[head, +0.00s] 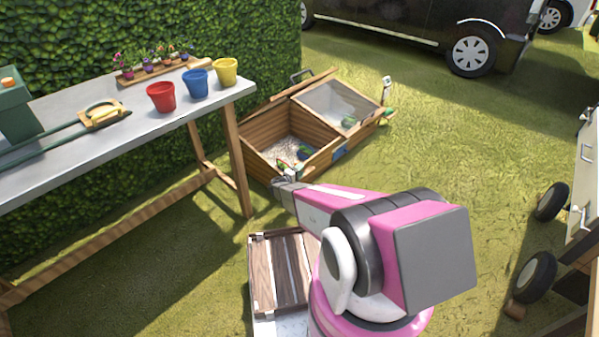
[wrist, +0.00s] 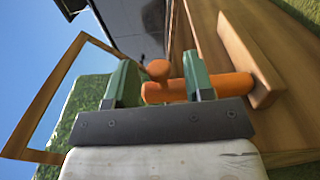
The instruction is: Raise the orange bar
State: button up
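The orange bar (wrist: 232,86) is a round rod with an upright knob (wrist: 158,70), fixed against a wooden block in the wrist view. My gripper (wrist: 160,80) has two green fingers standing apart. The knob and the bar's near end lie in the gap between them, and the right finger covers part of the bar. I see no clear squeeze on it. In the head view my gripper (head: 284,180) is at the front corner of a wooden box (head: 330,158); the bar cannot be made out there.
The wooden box has a clear lid panel (head: 342,104) and an open compartment. A table (head: 130,122) with red, blue and yellow pots stands at left. A slatted crate (head: 262,275) lies in front. Carts stand at right; grass between is open.

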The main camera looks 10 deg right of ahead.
jog(key=v, duration=1)
jog(key=shift+s+a, duration=0.25)
jog(key=shift+a, duration=0.1)
jog(key=s+d+r+m+g+y, duration=0.2)
jog(key=s+d+r+m+g, duration=0.1)
jog(key=s+d+r+g, duration=0.4)
jog(key=s+d+r+m+g+y, duration=0.2)
jog(key=s+r, duration=0.4)
jog(key=r, duration=0.3)
jog(key=s+a+r+m+y, duration=0.1)
jog(key=s+a+r+y, duration=0.1)
jog(key=s+r+y, duration=0.3)
jog(key=s+a+r+m+g+y, duration=0.1)
jog(key=s+a+r+y, duration=0.1)
jog(key=s+r+y, duration=0.3)
jog(key=s+r, duration=0.4)
jog(key=r, duration=0.2)
jog(key=shift+a+g+y, duration=0.3)
jog(key=shift+a+y, duration=0.05)
jog(key=shift+y, duration=0.05)
